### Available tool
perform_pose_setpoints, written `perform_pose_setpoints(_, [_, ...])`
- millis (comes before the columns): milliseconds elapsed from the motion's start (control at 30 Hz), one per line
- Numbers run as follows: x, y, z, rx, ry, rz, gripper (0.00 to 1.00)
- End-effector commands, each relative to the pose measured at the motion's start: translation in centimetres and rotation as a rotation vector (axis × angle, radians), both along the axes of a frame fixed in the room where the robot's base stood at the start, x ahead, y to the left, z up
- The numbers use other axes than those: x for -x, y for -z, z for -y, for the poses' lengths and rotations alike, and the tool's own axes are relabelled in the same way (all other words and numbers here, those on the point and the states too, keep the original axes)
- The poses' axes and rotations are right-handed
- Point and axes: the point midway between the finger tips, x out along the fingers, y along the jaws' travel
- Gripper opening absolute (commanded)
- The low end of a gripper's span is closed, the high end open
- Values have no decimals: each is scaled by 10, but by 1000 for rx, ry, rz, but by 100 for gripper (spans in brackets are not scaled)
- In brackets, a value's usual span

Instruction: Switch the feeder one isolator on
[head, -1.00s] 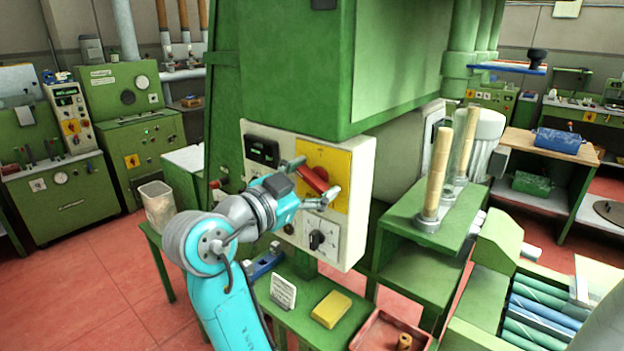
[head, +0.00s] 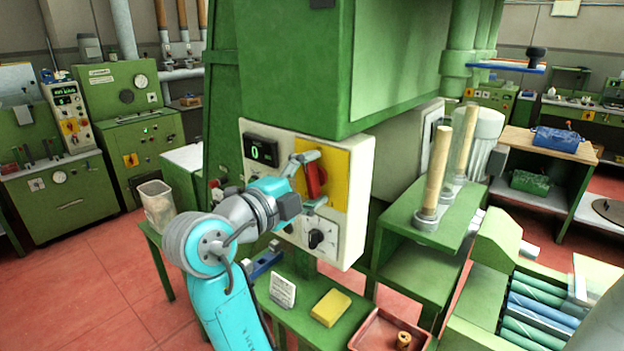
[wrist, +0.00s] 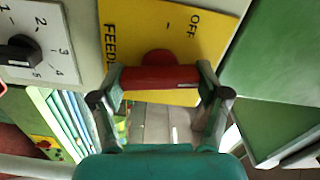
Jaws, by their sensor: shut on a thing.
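The feeder isolator is a red rotary handle (head: 316,179) on a yellow plate (head: 338,170) at the front of a pale control panel. In the head view the handle stands nearly upright. My gripper (head: 312,181) is shut on the handle, one finger at its top end and one at its bottom end. In the wrist view the red handle (wrist: 160,78) spans between the two fingers of my gripper (wrist: 161,84). The yellow plate (wrist: 205,50) shows "OFF" and part of "FEED"; the other lettering is hidden.
A lit display (head: 261,153) reading 0 sits left of the plate. A black selector knob (head: 316,239) is just below; its numbered dial (wrist: 50,45) shows in the wrist view. A yellow block (head: 331,308) and red tray (head: 368,331) lie below. A green housing (head: 290,60) overhangs the panel.

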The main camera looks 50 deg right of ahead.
Motion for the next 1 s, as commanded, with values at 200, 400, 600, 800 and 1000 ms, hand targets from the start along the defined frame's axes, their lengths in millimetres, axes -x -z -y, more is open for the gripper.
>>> perform_pose_setpoints(200, [0,1,0,-5,0,129,40])
perform_pose_setpoints(400, [0,2,0,-9,0,199,40])
perform_pose_setpoints(600, [0,2,0,-10,1,228,40])
perform_pose_setpoints(800, [0,2,0,-10,1,232,40])
perform_pose_setpoints(1000, [0,2,0,-11,2,232,77])
